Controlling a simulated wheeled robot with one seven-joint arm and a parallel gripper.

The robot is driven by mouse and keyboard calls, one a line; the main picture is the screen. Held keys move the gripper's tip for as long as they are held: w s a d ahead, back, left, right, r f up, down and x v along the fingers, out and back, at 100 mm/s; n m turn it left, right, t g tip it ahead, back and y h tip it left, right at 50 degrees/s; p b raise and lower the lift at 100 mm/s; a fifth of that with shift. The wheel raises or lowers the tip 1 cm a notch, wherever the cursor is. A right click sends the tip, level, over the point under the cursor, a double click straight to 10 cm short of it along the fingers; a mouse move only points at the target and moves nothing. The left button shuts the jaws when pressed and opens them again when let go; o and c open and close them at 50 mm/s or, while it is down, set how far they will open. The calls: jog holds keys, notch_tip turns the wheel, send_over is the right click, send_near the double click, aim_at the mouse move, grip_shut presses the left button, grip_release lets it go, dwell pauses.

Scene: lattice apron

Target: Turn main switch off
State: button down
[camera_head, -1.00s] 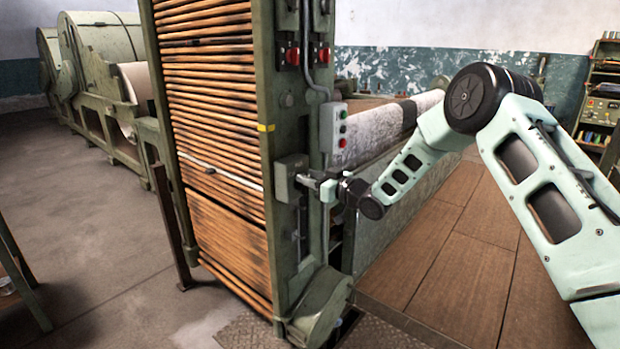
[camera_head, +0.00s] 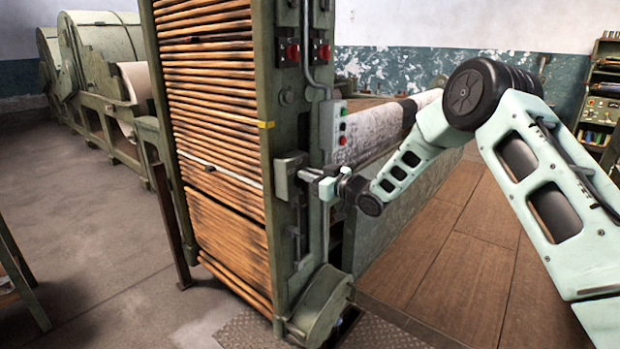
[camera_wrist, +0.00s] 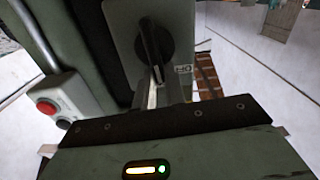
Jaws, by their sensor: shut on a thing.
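The main switch is a grey box (camera_head: 290,177) on the green machine post, at its right edge in the head view. In the wrist view its grey face plate (camera_wrist: 122,25) carries a round black knob with a narrow black handle (camera_wrist: 151,42), which stands close to upright in that picture. My gripper (camera_head: 308,175) reaches the box from the right. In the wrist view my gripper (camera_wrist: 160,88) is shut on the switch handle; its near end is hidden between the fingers.
A button box (camera_head: 333,127) with green and red buttons is just above and right of my gripper; its red button (camera_wrist: 47,106) shows close at the left in the wrist view. Wooden slats (camera_head: 215,130) fill the machine's left side. Bare floor lies left.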

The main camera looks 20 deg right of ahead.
jog(key=n+b, duration=0.3)
jog(key=a+f+n+b, duration=0.1)
jog(key=n+b, duration=0.1)
jog(key=b, duration=0.2)
jog(key=s+n+b, duration=0.1)
jog(key=n+b, duration=0.2)
jog(key=b, duration=0.1)
jog(key=shift+a+f+n, duration=0.3)
jog(key=shift+f, duration=0.05)
jog(key=n+b, duration=0.3)
jog(key=b, duration=0.1)
jog(key=f+n+b, duration=0.1)
jog(key=n+b, duration=0.2)
jog(key=b, duration=0.1)
jog(key=shift+s+a, duration=0.2)
jog(key=shift+n+b, duration=1)
jog(key=shift+b, duration=0.15)
jog(key=shift+d+r+n, duration=0.1)
jog(key=shift+n, duration=0.2)
jog(key=c, duration=1.5)
grip_release()
jog(key=shift+o, duration=0.2)
